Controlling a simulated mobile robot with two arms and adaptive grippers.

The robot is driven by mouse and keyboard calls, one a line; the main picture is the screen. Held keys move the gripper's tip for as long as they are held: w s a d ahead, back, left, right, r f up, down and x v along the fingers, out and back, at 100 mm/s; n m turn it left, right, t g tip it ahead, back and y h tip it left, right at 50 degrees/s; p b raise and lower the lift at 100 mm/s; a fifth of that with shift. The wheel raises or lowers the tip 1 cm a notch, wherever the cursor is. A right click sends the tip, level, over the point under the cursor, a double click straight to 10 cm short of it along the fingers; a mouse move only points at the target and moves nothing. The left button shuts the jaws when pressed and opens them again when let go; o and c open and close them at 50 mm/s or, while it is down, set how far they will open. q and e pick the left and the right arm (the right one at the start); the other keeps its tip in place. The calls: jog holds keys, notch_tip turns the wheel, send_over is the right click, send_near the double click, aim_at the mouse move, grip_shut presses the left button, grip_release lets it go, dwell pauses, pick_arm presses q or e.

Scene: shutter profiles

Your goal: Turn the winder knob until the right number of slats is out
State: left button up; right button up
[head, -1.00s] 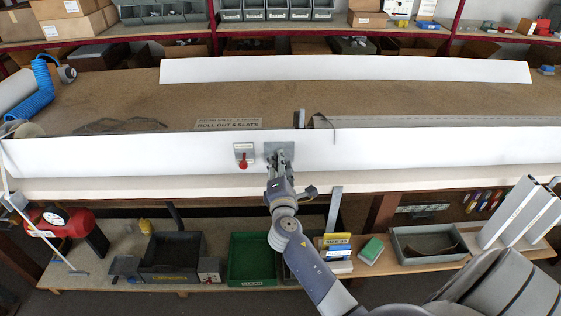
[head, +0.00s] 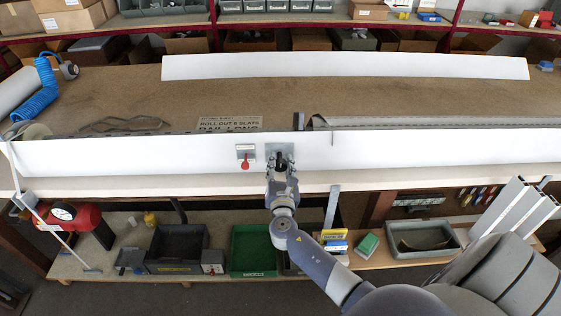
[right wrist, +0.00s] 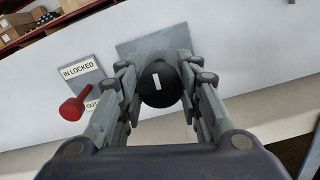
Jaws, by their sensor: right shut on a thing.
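The winder knob (right wrist: 159,84) shows in the right wrist view as a round black knob with a white mark, the mark close to upright. My right gripper (head: 281,163) is at the grey plate (head: 273,151) on the white front board, its two fingers shut on the knob's sides. In the head view the gripper mostly hides the knob. A red lever (head: 245,163) sits left of it, on a plate reading IN LOCKED and OUT (right wrist: 83,84). Grey slats (head: 430,121) lie behind the board at the right. My left gripper is not in view.
A printed sheet (head: 230,123) on the bench reads ROLL OUT, a number that looks like 6, and SLATS. A long white strip (head: 345,66) lies at the back. Below are a green bin (head: 254,250) and a red gauge tank (head: 75,220).

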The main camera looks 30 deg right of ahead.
jog(key=shift+w+r+n+p, duration=0.1)
jog(key=shift+r+n+p, duration=0.2)
jog(key=shift+n, duration=0.3)
jog(key=shift+d+n, duration=0.1)
jog(key=shift+n, duration=0.2)
jog(key=o, duration=0.9)
jog(key=shift+f, duration=0.1)
jog(key=shift+o, duration=1)
jog(key=shift+f, duration=0.15)
jog(key=v, duration=1.2)
jog(key=shift+f, duration=0.1)
